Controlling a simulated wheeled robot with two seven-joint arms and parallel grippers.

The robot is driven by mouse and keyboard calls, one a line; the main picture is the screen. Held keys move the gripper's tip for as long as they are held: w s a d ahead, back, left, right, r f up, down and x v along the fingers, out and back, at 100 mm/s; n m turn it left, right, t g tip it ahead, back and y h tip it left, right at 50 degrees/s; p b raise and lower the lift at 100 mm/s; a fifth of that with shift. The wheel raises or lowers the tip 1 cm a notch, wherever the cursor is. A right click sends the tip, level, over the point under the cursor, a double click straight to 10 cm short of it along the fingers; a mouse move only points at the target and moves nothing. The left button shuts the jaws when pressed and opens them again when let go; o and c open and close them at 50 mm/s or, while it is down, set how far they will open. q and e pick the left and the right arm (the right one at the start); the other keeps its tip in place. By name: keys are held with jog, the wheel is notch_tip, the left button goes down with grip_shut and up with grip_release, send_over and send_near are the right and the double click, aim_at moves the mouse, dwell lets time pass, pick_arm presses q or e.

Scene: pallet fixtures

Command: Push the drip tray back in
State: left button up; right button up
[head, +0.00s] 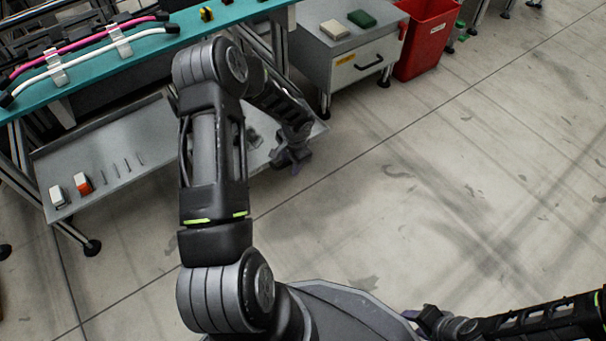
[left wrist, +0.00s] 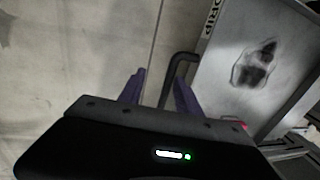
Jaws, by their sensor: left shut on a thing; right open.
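The drip tray (left wrist: 215,85) is a grey metal tray with dark lettering on its edge and a dark wet patch on its floor, seen at the right of the left wrist view. In the head view part of it (head: 264,124) shows beside my left forearm, below the teal bench. A black bent handle (left wrist: 182,58) sticks out from its front. My left gripper (left wrist: 160,88) is shut on this handle; it also shows in the head view (head: 297,166), small and dark. My right gripper (head: 411,315) is open and empty over the floor at the lower right.
Beneath the teal bench (head: 140,47), a grey shelf (head: 115,150) carries a white block, an orange-and-white block and several small rods. A grey drawer cabinet (head: 345,65) and a red bin (head: 428,40) stand behind. The floor at right is clear.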

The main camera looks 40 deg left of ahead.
pick_arm(q)
jog(key=s+d+b, duration=0.2)
jog(key=d, duration=0.4)
notch_tip(320, 180, up, 8)
jog(key=d+p, duration=0.1)
jog(key=p, duration=0.3)
jog(key=shift+d+f, duration=0.25)
jog(key=shift+d, duration=0.15)
jog(key=shift+s, duration=0.1)
